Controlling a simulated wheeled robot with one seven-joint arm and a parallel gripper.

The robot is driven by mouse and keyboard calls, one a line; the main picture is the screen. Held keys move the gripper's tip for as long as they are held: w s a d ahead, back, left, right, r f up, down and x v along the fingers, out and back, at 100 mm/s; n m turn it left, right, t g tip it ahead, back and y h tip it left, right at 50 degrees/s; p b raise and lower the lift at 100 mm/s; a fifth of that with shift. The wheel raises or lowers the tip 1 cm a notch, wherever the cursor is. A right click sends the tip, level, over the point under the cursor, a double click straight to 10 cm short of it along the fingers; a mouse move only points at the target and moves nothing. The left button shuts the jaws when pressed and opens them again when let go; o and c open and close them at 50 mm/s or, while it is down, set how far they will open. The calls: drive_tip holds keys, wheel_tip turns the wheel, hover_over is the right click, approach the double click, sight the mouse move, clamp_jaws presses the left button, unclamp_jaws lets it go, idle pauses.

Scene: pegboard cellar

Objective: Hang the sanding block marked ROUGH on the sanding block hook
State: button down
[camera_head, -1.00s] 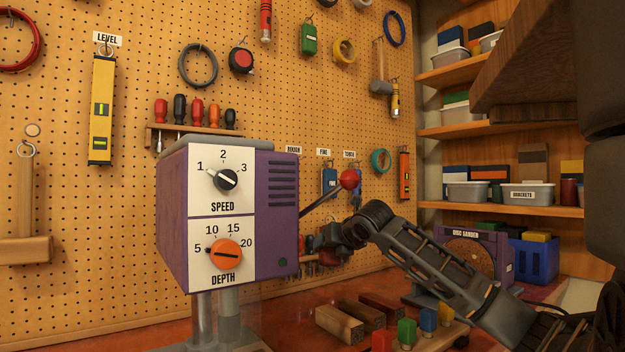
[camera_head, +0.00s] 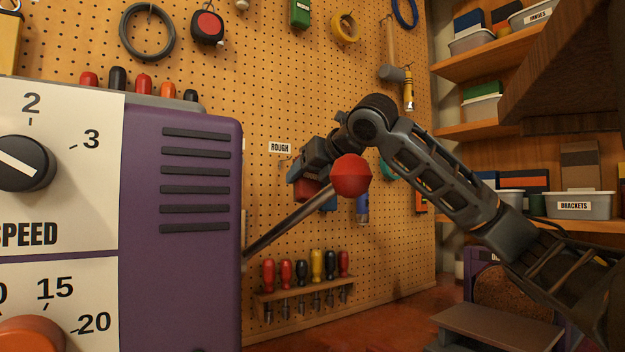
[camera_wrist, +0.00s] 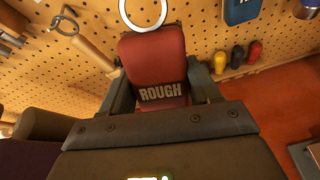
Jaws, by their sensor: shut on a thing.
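The red sanding block (camera_wrist: 155,58) is held between the fingers of my gripper (camera_wrist: 163,85) in the wrist view, with ROUGH printed on it and a pale ring (camera_wrist: 142,12) at its top end. In the head view my gripper (camera_head: 303,176) is up near the pegboard, with part of the red block (camera_head: 305,189) showing below it. A ROUGH label (camera_head: 280,147) is on the pegboard just left of my gripper. The hook is mostly hidden or too small to make out, so I cannot tell whether the ring touches it.
A purple machine (camera_head: 180,240) fills the left foreground. Its lever with a red ball (camera_head: 351,176) crosses in front of my gripper. Blue blocks hang close to my gripper's right. A screwdriver rack (camera_head: 305,290) is below. Shelves (camera_head: 480,130) stand at the right.

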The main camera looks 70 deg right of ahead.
drive_tip(key=w+d+f, duration=0.1)
drive_tip(key=w+d, duration=0.3)
drive_tip(key=w, duration=0.3)
drive_tip(key=shift+w+d+f+p, duration=0.15)
drive_tip(key=shift+w+d+p, duration=0.2)
drive_tip(key=shift+w+p, duration=0.05)
idle(0.7)
drive_tip(key=shift+f, duration=0.1)
idle(0.5)
drive_tip(key=shift+c, duration=0.8)
unclamp_jaws()
drive_tip(key=shift+v, duration=3.9)
